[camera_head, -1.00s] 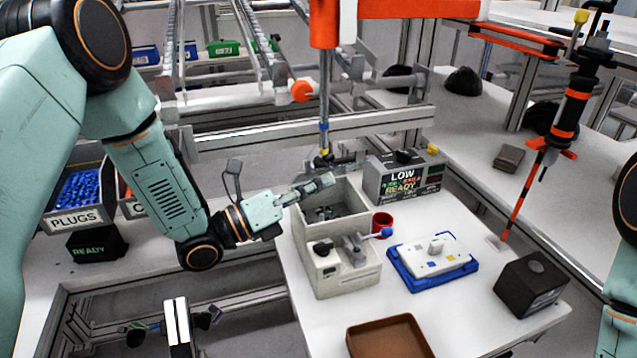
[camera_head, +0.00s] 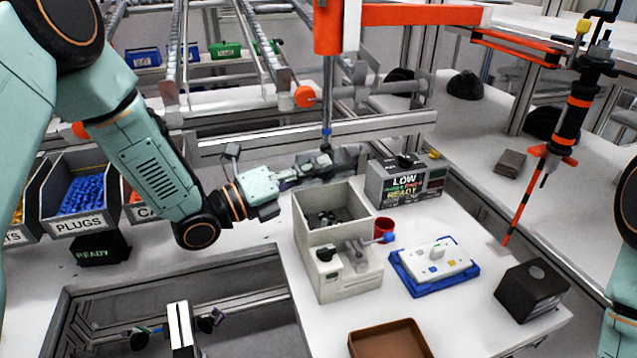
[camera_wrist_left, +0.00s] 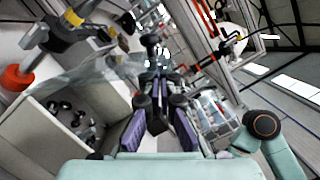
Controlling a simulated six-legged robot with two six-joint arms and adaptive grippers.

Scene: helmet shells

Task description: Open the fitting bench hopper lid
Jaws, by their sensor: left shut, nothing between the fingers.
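The hopper (camera_head: 318,240) is a pale box on the white bench, its top open in the head view. Dark small parts lie inside; they also show in the left wrist view (camera_wrist_left: 75,118). A clear, see-through sheet (camera_wrist_left: 85,75), which looks like the lid, stands raised along the hopper's edge in the left wrist view. In the head view it is hard to make out against the clutter. My left gripper (camera_head: 318,163) is shut and empty at the hopper's back edge, beside the raised sheet; whether it touches the sheet is unclear. My right gripper is out of view.
A black knob (camera_head: 325,252) and a blue-tipped lever (camera_head: 388,238) are on the hopper's front. A red cup (camera_head: 384,226), a status box (camera_head: 388,187), a blue tray (camera_head: 450,282), a black box (camera_head: 531,290) and a brown tray (camera_head: 388,342) share the bench. A vertical tool hangs behind.

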